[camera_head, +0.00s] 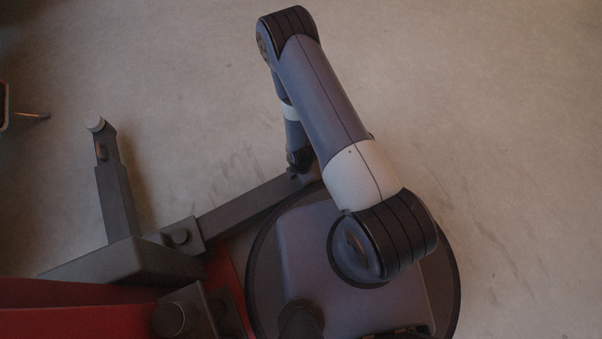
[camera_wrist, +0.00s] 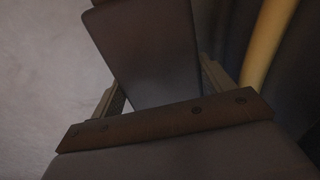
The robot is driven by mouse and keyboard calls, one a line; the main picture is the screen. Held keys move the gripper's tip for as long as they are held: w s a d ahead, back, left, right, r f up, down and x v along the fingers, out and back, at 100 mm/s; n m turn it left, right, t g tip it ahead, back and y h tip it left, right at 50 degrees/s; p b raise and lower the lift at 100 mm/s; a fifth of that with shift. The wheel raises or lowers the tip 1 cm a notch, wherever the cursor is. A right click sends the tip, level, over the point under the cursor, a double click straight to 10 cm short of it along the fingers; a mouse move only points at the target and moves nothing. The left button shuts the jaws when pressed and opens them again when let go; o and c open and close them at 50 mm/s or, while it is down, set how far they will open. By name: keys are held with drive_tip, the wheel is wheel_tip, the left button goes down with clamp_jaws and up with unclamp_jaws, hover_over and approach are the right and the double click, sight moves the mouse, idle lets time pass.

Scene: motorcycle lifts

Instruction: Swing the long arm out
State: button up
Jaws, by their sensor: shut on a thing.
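A long dark grey arm (camera_head: 247,204) of the lift runs from a pivot block (camera_head: 178,237) up and to the right, toward my base. Its far end lies under my gripper (camera_head: 298,166), which is small and partly hidden by my own arm. In the wrist view a broad dark bar (camera_wrist: 150,50) lies between the two fingers of my gripper (camera_wrist: 160,88). My gripper is shut on this bar, which I take to be the long arm. The fingertips themselves are hard to make out in the dim light.
A shorter lift arm (camera_head: 117,200) with a round pad (camera_head: 95,124) points up at the left. The red lift body (camera_head: 80,318) fills the bottom left. A yellow bar (camera_wrist: 268,40) shows at the wrist view's right. Bare concrete floor (camera_head: 480,90) is clear above and right.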

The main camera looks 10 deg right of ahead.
drive_tip(key=shift+s+d, duration=0.1)
drive_tip(key=shift+s, duration=0.15)
drive_tip(key=o, duration=1.4)
drive_tip(key=shift+s, duration=0.2)
